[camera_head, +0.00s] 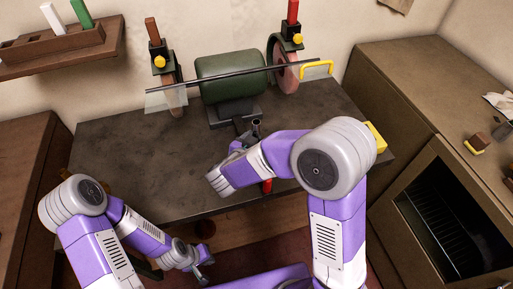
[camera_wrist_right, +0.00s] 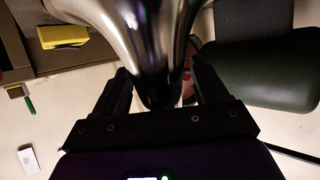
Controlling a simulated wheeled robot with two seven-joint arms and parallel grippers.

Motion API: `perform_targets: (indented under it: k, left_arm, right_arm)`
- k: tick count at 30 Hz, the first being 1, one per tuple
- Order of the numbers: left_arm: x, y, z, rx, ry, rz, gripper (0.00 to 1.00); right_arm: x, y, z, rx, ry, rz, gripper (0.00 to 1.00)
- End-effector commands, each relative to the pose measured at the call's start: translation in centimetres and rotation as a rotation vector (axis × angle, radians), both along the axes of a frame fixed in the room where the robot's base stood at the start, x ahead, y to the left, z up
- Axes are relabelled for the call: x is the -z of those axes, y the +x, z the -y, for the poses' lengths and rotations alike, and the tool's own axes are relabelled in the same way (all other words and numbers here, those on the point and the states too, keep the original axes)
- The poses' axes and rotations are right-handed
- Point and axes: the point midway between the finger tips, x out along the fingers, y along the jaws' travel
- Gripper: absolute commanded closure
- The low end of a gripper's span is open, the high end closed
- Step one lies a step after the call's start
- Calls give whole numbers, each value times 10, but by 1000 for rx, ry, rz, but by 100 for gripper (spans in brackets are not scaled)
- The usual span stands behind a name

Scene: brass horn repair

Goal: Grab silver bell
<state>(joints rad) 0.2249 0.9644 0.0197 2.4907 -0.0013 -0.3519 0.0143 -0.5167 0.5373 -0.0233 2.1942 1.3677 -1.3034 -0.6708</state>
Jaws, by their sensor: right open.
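The silver bell (camera_wrist_right: 158,45) is a shiny, flared metal piece in the right wrist view. It narrows down between the two black fingers of my right gripper (camera_wrist_right: 163,88). That gripper is open, with a finger on either side of the bell's narrow part; I cannot tell whether they touch it. In the head view my right arm reaches over the workbench and mostly hides this gripper and the bell. My left gripper (camera_head: 204,272) is low, in front of the bench's front edge, far from the bell; its jaws are too small to read.
A bench grinder (camera_head: 232,77) with wheels and a long dark rod stands at the back of the workbench (camera_head: 125,150). A yellow box (camera_head: 376,137) sits at the bench's right edge. A brown cabinet (camera_head: 400,85) stands right. The bench's left part is clear.

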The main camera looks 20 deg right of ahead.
Motion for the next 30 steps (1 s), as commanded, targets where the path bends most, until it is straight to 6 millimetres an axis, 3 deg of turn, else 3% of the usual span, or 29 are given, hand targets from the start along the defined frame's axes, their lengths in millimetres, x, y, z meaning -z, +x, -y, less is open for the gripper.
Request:
perform_targets:
  k: [5, 17, 25, 30]
  left_arm:
    - [0, 0, 0, 0, 0, 0, 100]
    - [0, 0, 0, 0, 0, 0, 100]
    - [-2, 0, 0, 0, 0, 0, 100]
    - [-12, 0, 0, 0, 0, 0, 100]
  right_arm:
    - [0, 0, 0, -1, 0, 0, 27]
    - [0, 0, 0, -1, 0, 0, 89]
    - [-4, 0, 0, 0, 0, 3, 90]
    - [-31, 1, 0, 1, 4, 7, 90]
